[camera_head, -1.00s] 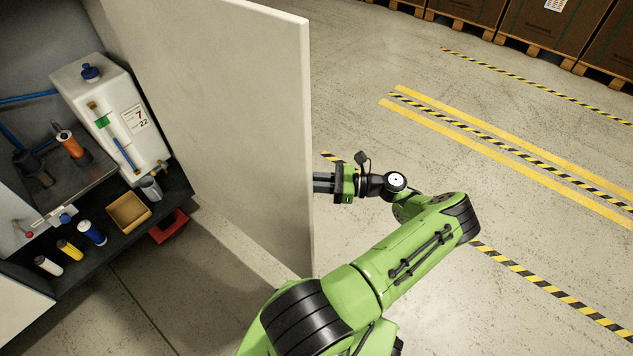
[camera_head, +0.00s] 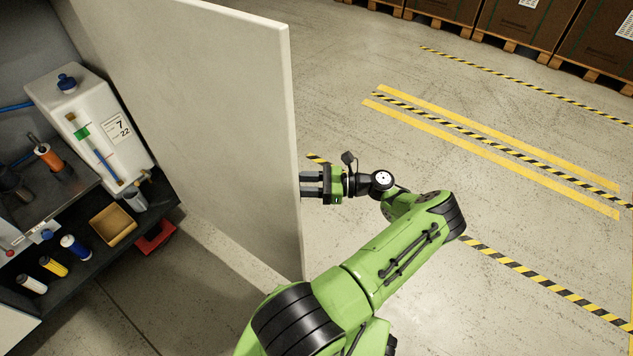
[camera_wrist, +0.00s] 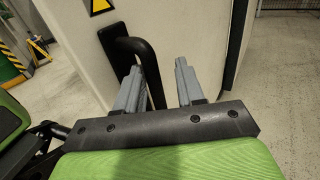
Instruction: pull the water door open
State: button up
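The water door (camera_head: 215,110) is a large pale panel standing swung out from the cabinet, its inner face toward the head camera. Its black handle (camera_wrist: 135,50) is on the outer face, seen in the wrist view and hidden in the head view. My gripper (camera_head: 308,185) is at the outer side of the door, just right of its free edge, with the fingers pointing at it. In the wrist view my gripper (camera_wrist: 158,88) is open, with a wide gap between its grey fingers. The handle bar passes between them, nearer the left finger and clear of the right one.
The open cabinet at left holds a white water tank (camera_head: 90,125), bottles, an orange-brown box (camera_head: 113,226) and a red tray (camera_head: 156,237). Pallets with brown boxes (camera_head: 520,30) stand at the back. The striped floor right of the door is clear.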

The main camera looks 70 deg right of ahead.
jog(key=v, duration=1.4)
jog(key=shift+s+b, duration=0.4)
jog(key=shift+b, duration=0.05)
